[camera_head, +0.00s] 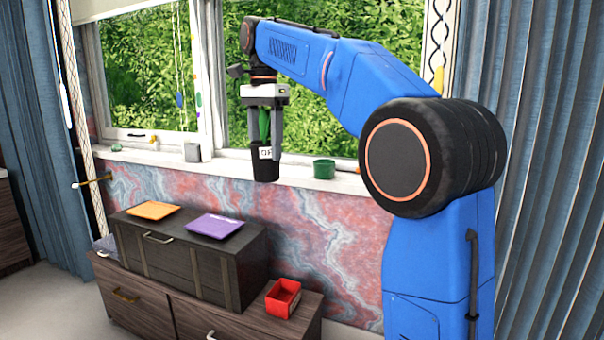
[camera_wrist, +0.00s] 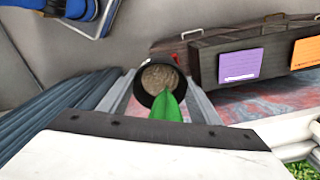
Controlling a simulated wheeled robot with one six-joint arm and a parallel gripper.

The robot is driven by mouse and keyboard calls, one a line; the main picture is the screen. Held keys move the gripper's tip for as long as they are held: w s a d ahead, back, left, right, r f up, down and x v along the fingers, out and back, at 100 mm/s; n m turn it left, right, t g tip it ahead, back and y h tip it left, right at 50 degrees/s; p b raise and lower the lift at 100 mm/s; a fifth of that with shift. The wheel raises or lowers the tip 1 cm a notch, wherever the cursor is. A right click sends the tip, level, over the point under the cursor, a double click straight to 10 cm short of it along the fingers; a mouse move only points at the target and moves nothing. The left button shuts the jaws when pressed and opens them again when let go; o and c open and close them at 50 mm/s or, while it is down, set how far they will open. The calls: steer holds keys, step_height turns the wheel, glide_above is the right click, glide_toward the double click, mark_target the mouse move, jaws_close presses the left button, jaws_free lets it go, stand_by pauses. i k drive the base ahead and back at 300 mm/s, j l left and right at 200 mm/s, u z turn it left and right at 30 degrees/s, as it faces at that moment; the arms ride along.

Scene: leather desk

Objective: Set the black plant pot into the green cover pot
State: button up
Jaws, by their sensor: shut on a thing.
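The black plant pot (camera_head: 265,172) is held upright by my gripper (camera_head: 264,145), with a pale label on its side and a green leaf rising between the fingers. In the wrist view, the pot's black rim (camera_wrist: 142,92) surrounds brown soil, and the leaf (camera_wrist: 168,106) reaches toward the camera between the two fingers of my gripper (camera_wrist: 160,95). The green cover pot (camera_head: 324,169) stands on the white windowsill, to the right of the held pot and apart from it. The cover pot's inside is mostly hidden in the head view, and I cannot make it out in the wrist view.
The windowsill (camera_head: 222,164) also holds a grey cube (camera_head: 192,152) at left. Below, a dark chest (camera_head: 180,262) carries an orange pad (camera_head: 153,210) and a purple pad (camera_head: 214,226). A red open box (camera_head: 283,298) sits on the lower cabinet. Window glass is behind.

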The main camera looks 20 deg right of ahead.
mark_target(323, 176)
steer(key=i+l, duration=0.15)
steer(key=i, duration=0.35)
steer(key=i+l, duration=0.15)
steer(key=i, duration=0.35)
steer(key=i+j+z, duration=0.15)
steer(key=j+z, duration=0.6)
steer(key=j, duration=0.15)
steer(key=i+j+z, duration=0.1)
steer(key=j+z, duration=0.3)
steer(key=j, duration=0.15)
steer(key=j+z, duration=0.35)
steer(key=k+j, duration=0.05)
steer(key=j, duration=0.05)
